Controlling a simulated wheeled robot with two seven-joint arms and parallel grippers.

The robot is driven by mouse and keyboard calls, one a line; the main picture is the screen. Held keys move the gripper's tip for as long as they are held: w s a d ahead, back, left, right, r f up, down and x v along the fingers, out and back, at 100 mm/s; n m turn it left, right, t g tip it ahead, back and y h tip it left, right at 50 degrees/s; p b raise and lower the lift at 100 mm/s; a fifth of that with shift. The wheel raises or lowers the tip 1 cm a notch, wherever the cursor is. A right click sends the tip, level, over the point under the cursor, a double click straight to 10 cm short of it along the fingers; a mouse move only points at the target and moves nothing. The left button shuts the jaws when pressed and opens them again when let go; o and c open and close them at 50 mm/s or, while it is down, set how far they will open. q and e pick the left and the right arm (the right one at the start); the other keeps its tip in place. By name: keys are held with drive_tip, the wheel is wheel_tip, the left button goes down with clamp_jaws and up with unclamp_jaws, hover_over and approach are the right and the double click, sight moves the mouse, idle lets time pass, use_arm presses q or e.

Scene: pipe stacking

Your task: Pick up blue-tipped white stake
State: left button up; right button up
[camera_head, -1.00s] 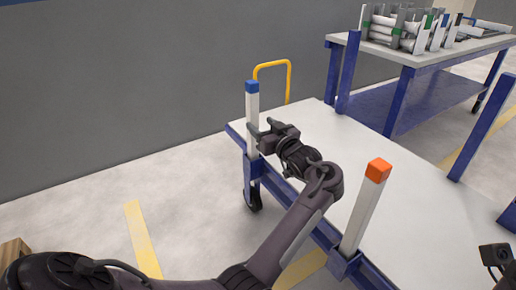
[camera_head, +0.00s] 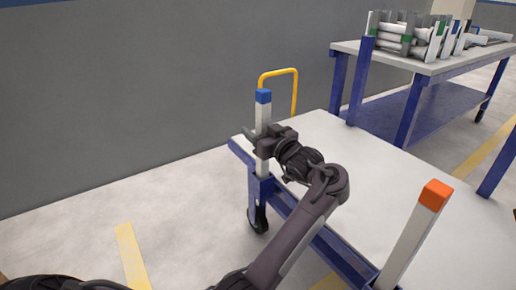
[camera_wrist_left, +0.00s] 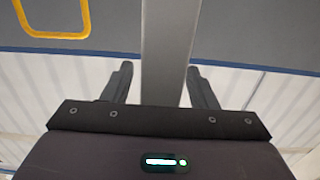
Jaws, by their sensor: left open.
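The blue-tipped white stake (camera_head: 263,112) stands upright at the near left corner of the white-topped cart (camera_head: 340,150), in a blue corner socket. My left gripper (camera_head: 259,143) is at the stake's middle, below the blue tip. In the left wrist view the white stake (camera_wrist_left: 168,55) rises between the two fingers of my open left gripper (camera_wrist_left: 158,85), with a gap on each side. The blue tip is out of that view. My right gripper is not in view.
An orange-tipped white stake (camera_head: 415,235) stands at the cart's near right corner. A yellow handle (camera_head: 278,72) rises behind the blue-tipped stake. A blue-legged table (camera_head: 430,62) with stacked pipes stands at the back right. The floor at left is clear.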

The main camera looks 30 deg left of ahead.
use_arm(q)
drive_tip(key=shift+d+r, duration=0.1)
drive_tip(key=shift+d, duration=0.05)
drive_tip(key=shift+c, duration=0.4)
clamp_jaws()
